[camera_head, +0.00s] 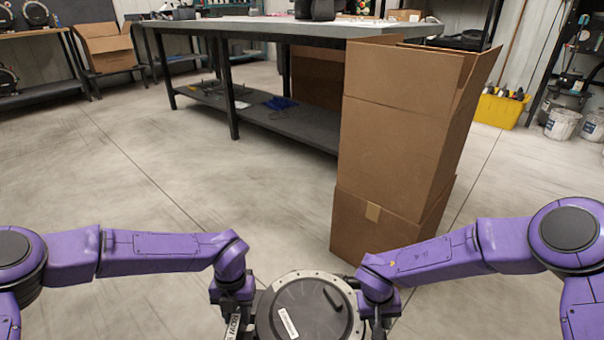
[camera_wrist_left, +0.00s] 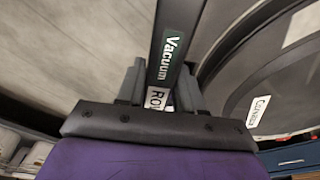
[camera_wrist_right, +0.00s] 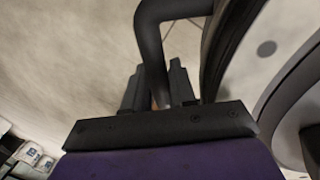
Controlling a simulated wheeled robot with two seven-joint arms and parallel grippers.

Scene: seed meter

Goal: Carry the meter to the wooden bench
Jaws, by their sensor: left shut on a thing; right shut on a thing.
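The meter (camera_head: 318,293) is a round dark disc with a pale bolted rim and small labels, held low in front of me at the bottom of the head view. My left gripper (camera_wrist_left: 160,88) is shut on a dark bar with a green "Vacuum" label at the meter's left side. My right gripper (camera_wrist_right: 158,88) is shut on a dark curved handle at its right side. The meter's lower part is cut off in the head view. A bench with a wood-coloured top edge (camera_head: 30,34) stands at the far left, partly out of frame.
Two stacked cardboard boxes (camera_head: 395,130) stand close ahead, right of centre, beside a grey-topped table (camera_head: 290,30) with a lower shelf. Another open box (camera_head: 107,48) sits on a low stand at back left. A yellow bin (camera_head: 500,108) is at right. Floor at left is clear.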

